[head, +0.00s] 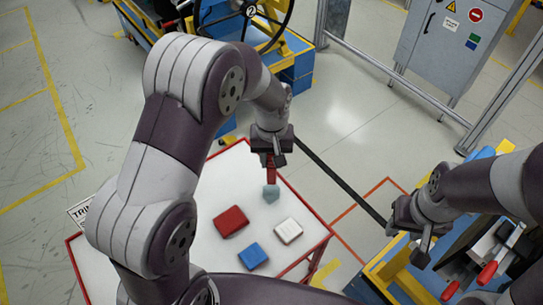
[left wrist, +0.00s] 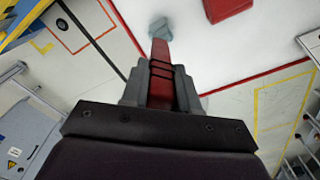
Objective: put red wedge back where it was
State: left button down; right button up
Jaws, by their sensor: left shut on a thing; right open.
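My left gripper (head: 271,158) is shut on the red wedge (head: 271,174), which points down over the white table. In the left wrist view the red wedge (left wrist: 160,75) sticks out from between the grey fingers (left wrist: 160,88). A small grey-teal block (head: 271,195) is at the wedge's lower end; it also shows in the left wrist view (left wrist: 160,27). I cannot tell whether the wedge touches it. My right gripper (head: 424,245) is open and empty, off the table to the right.
On the white table (head: 205,262) lie a flat red block (head: 231,221), a blue block (head: 252,256) and a white block (head: 288,231). The table has a red edge. A blue and yellow station with red-handled clamps (head: 488,272) stands right. A steering wheel (head: 245,14) is behind.

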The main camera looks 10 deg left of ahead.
pick_arm(q)
jog(key=shift+f, duration=0.35)
jog(key=c, duration=0.8)
grip_release()
jog(key=shift+r, duration=0.1)
jog(key=shift+c, duration=0.2)
